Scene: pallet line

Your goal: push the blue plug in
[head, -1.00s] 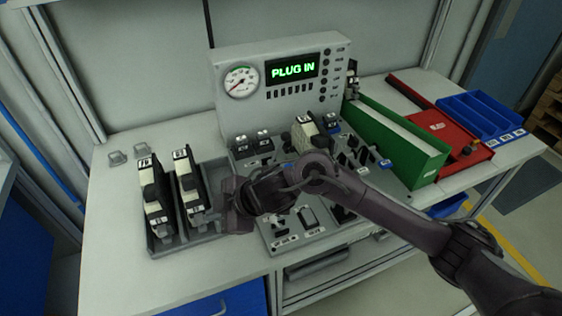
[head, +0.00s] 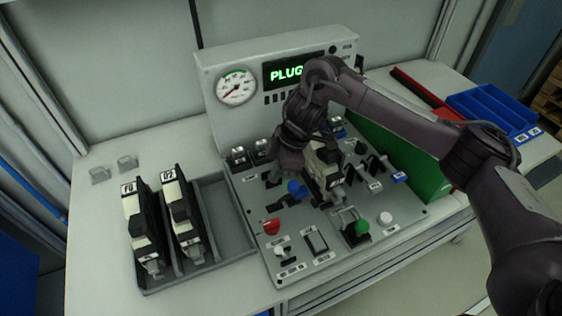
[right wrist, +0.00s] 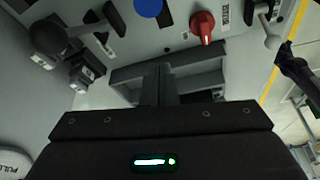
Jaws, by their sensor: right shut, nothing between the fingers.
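A round blue plug (head: 296,188) stands on the grey control panel (head: 250,212), left of the cream module. It also shows at the top edge of the right wrist view (right wrist: 148,8), partly cut off. My right gripper (head: 284,172) is shut and empty, pointing down just above and left of the blue plug in the head view. Its closed fingers (right wrist: 160,85) show in the middle of the right wrist view, apart from the plug. I cannot tell how deep the plug sits. My left gripper is not in view.
A red knob (head: 271,227) is close in front of the blue plug. The cream module (head: 326,170) stands to its right. A tray (head: 235,235) with two upright modules is at the left. My right arm hides part of the display (head: 283,74) and green bin (head: 425,178).

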